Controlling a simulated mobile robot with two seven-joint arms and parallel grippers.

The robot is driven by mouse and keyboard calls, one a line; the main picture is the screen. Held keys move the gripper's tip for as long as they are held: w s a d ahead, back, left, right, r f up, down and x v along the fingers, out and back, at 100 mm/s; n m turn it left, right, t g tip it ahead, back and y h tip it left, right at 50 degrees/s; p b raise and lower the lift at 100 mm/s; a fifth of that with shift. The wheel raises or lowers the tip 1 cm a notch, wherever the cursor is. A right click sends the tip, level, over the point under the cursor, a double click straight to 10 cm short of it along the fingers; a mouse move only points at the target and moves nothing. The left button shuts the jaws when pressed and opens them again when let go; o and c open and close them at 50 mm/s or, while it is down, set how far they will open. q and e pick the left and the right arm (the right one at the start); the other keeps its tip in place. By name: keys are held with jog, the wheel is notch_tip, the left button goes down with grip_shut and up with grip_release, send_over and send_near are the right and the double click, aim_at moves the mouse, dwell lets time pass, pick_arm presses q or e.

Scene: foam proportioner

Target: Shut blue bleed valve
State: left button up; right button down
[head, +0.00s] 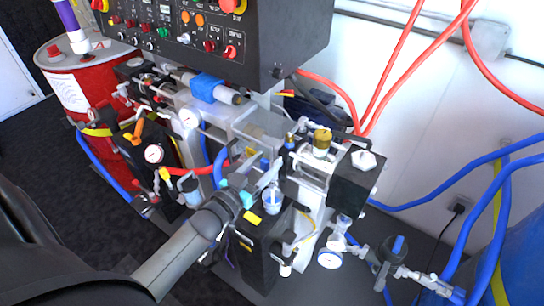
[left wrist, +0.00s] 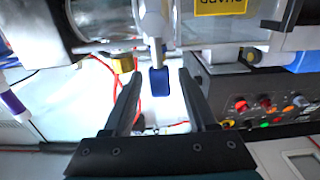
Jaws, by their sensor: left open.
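A dark blue valve handle (left wrist: 160,81) hangs from a silver stem in the left wrist view. It lies between the fingers of my left gripper (left wrist: 157,85) in the picture, with a visible gap on each side. The gripper is open and holds nothing. In the head view my left arm comes in from the lower left, and the left gripper (head: 262,165) is among the machine's middle parts, partly hidden by clutter. I cannot make out this blue handle there. My right gripper is not in view.
A black control panel (head: 190,30) overhangs the machine, and also shows in the wrist view (left wrist: 262,108). A red drum (head: 95,90) stands at left. Red and blue hoses (head: 420,195) run at right. A clear cylinder (left wrist: 100,15) and metal fittings crowd the gripper.

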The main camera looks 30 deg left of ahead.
pick_arm(q)
jog(key=shift+w+d, duration=0.15)
jog(key=shift+w, duration=1.5)
grip_shut()
